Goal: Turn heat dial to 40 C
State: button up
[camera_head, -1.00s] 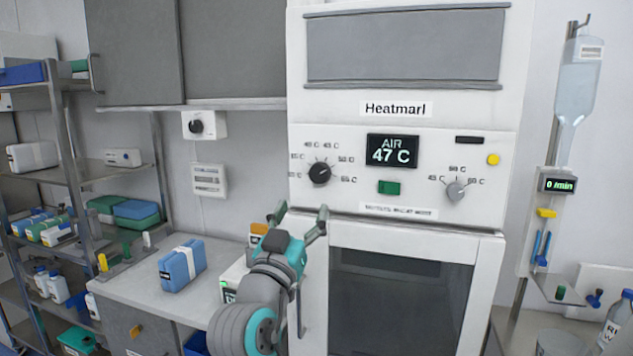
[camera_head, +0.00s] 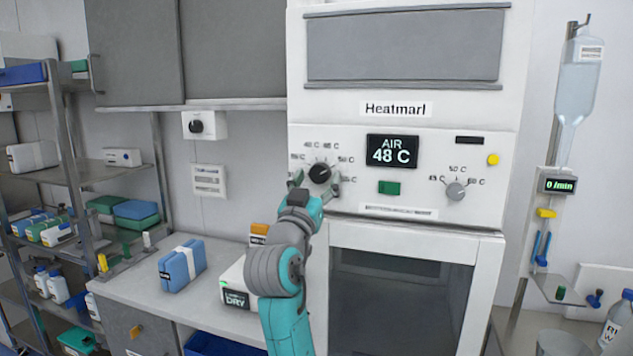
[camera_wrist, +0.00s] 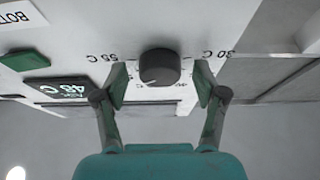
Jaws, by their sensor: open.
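The black heat dial (camera_head: 319,173) sits on the left of the white Heatmarl cabinet's control panel, with temperature marks around it. It also shows in the wrist view (camera_wrist: 160,67), where the panel appears upside down. My gripper (camera_head: 315,182) is open just in front of and below the dial. In the wrist view my open gripper (camera_wrist: 161,78) has one finger on each side of the dial, with gaps visible on both sides. The display (camera_head: 392,151) reads AIR 48 C. The exact mark the dial points to is too small to tell.
A grey dial (camera_head: 456,190) is on the right of the panel, with a green switch (camera_head: 389,187) and a yellow button (camera_head: 493,159). A glass-fronted door (camera_head: 400,290) is below. A counter holds a blue pack (camera_head: 182,266) and a white box (camera_head: 238,285).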

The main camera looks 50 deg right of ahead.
jog(key=c, duration=1.1)
jog(key=shift+c, duration=0.2)
jog(key=shift+n, duration=0.4)
jog(key=n+t, duration=0.1)
jog(key=n, duration=0.1)
jog(key=n+t+y, duration=0.1)
jog(key=n, duration=0.1)
jog(key=shift+s+d, duration=0.1)
jog(key=shift+s, duration=0.1)
jog(key=n+t+y, duration=0.1)
jog(key=n, duration=0.2)
jog(key=n+t+y, duration=0.1)
jog(key=n, duration=0.2)
jog(key=shift+s+r, duration=0.15)
jog(key=n+t+y, duration=0.1)
jog(key=n+y, duration=0.1)
jog(key=n, duration=0.2)
jog(key=shift+s+r+n, duration=0.1)
jog(key=shift+r+n, duration=0.05)
jog(key=shift+n, duration=0.25)
jog(key=shift+r+n+y, duration=0.1)
jog(key=shift+n+y, duration=1)
jog(key=shift+n, duration=1.2)
